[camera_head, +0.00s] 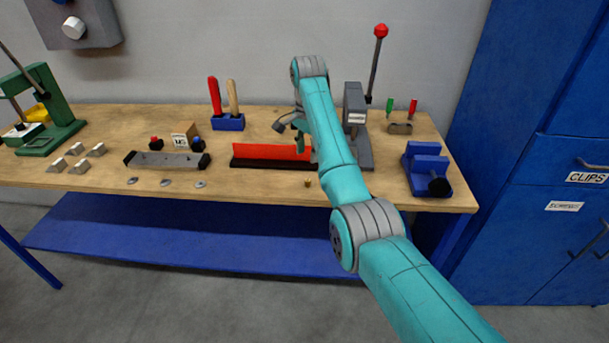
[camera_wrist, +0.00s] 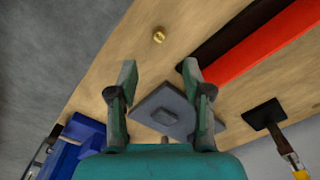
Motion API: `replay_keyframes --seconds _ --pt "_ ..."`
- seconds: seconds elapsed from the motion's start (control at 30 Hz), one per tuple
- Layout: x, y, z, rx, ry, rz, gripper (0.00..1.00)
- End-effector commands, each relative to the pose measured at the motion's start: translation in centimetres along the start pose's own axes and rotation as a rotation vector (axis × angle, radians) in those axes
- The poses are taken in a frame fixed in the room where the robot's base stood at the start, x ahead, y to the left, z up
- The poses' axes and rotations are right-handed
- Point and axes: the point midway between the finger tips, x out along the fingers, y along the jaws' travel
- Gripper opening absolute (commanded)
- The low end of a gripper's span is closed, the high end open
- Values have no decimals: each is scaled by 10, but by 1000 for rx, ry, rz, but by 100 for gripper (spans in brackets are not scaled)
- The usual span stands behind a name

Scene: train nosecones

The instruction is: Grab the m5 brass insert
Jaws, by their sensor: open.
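A small brass insert (camera_wrist: 159,36) sits alone on the bare wood near the front edge of the bench. It also shows in the head view as a tiny brownish piece (camera_head: 308,183) just in front of the right end of the red bar. My gripper (camera_wrist: 160,72) is open and empty, with its two fingers apart. In the wrist view the insert lies beyond the fingertips, roughly centred between them and not touching. In the head view my teal arm reaches over the bench and hides much of the gripper.
A red bar on a dark base (camera_head: 272,154) lies left of my arm. A grey lever press (camera_head: 358,130) stands behind and right of it, its base under my fingers in the wrist view. A blue vise (camera_head: 427,170) stands at the right end. Wood around the insert is clear.

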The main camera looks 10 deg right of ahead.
Motion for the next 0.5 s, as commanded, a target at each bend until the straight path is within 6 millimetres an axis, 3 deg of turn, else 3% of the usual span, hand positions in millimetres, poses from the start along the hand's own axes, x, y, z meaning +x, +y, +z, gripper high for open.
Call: replay_keyframes --seconds 0.5 --pt "55 1 0 0 -1 1 50"
